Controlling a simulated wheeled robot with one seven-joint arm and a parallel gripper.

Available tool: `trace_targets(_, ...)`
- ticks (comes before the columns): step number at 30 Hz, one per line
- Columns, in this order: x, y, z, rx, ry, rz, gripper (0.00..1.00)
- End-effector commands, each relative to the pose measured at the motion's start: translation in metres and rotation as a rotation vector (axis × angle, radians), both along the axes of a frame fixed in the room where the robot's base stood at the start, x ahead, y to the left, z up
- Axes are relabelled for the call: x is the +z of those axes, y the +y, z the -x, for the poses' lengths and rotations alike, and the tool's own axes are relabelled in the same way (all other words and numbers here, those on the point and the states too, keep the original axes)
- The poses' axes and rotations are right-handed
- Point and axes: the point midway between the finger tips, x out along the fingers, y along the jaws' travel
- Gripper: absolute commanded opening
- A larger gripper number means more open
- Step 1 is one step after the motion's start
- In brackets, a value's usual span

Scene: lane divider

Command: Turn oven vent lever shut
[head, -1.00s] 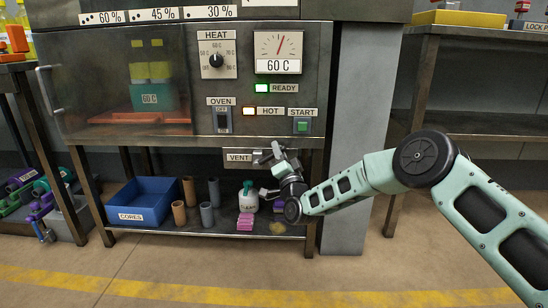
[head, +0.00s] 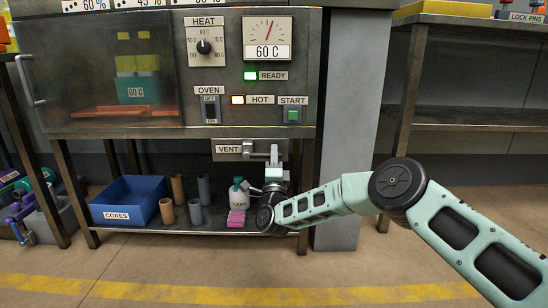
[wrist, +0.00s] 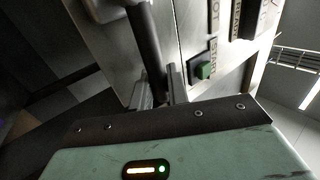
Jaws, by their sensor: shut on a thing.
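In the wrist view, the lever shows as a dark bar (wrist: 144,40) running down between the two fingers of my gripper (wrist: 161,90). The fingers hide part of the lever's end.
The oven (head: 100,85) has a green READY light (head: 250,76) and an orange HOT light (head: 238,100). The START button (head: 293,115) is above my gripper. On the shelf below stand a blue CORES bin (head: 130,203), several tubes, a white bottle (head: 238,196) and pink blocks (head: 236,219).

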Motion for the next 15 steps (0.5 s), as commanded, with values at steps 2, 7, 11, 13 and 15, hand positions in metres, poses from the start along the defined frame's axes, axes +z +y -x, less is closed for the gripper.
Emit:
trace_targets(2,-0.0023,-0.0007,0.0000,-0.002,0.002,-0.008,0.00)
trace_targets(7,-0.0023,-0.0007,0.0000,-0.002,0.003,-0.011,0.00)
trace_targets(11,-0.0024,-0.0006,0.0001,-0.001,0.004,-0.011,0.00)
trace_targets(13,-0.0026,-0.0006,0.0001,-0.001,0.004,-0.011,0.00)
trace_targets(15,-0.0026,-0.0004,0.0001,-0.001,0.004,-0.011,0.36)
